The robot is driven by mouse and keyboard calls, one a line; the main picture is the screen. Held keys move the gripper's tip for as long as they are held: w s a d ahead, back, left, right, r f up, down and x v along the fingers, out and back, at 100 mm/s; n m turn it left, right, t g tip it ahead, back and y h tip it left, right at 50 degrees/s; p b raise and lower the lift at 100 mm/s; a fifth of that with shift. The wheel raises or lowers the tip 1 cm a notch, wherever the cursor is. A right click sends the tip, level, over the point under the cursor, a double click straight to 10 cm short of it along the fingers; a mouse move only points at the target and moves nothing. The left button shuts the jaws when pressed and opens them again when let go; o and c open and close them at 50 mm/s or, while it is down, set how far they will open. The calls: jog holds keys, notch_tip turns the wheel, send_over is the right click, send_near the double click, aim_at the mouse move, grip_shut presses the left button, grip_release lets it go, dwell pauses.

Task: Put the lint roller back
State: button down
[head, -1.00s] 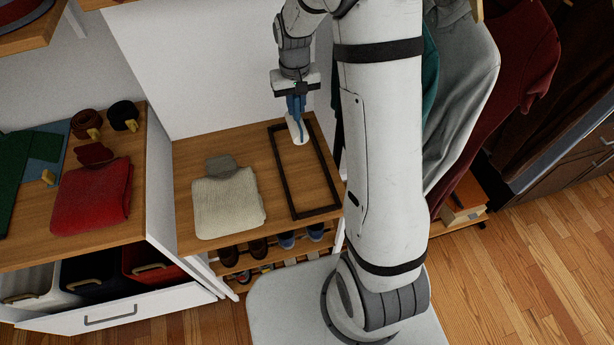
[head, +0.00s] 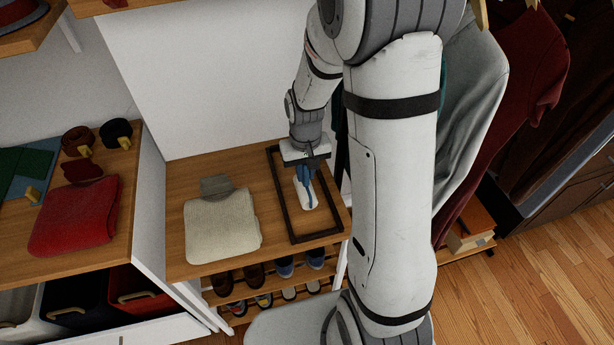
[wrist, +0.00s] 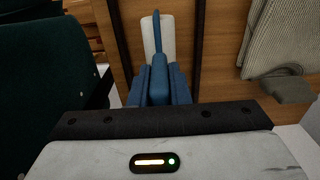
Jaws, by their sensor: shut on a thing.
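The lint roller has a white roll (head: 306,196) and blue parts. My gripper (head: 304,172) is shut on its blue handle, pointing down at the wooden shelf. A dark rectangular frame (head: 279,195) lies on the shelf, and the roll appears inside its outline. In the wrist view, the white roll (wrist: 148,40) lies beyond my gripper (wrist: 158,78), between two dark frame bars. I cannot tell whether the roll touches the shelf. My gripper hides part of the handle.
A folded cream sweater (head: 220,228) lies left of the frame on the shelf. A red folded garment (head: 75,217) is on the left shelf. Hanging clothes (head: 515,100) are at the right. Shoes (head: 253,277) stand below. The shelf inside the frame is otherwise clear.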

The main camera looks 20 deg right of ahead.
jog(key=shift+f, duration=1.15)
jog(key=shift+f, duration=0.1)
jog(key=c, duration=1.4)
grip_release()
jog(key=shift+o, duration=0.2)
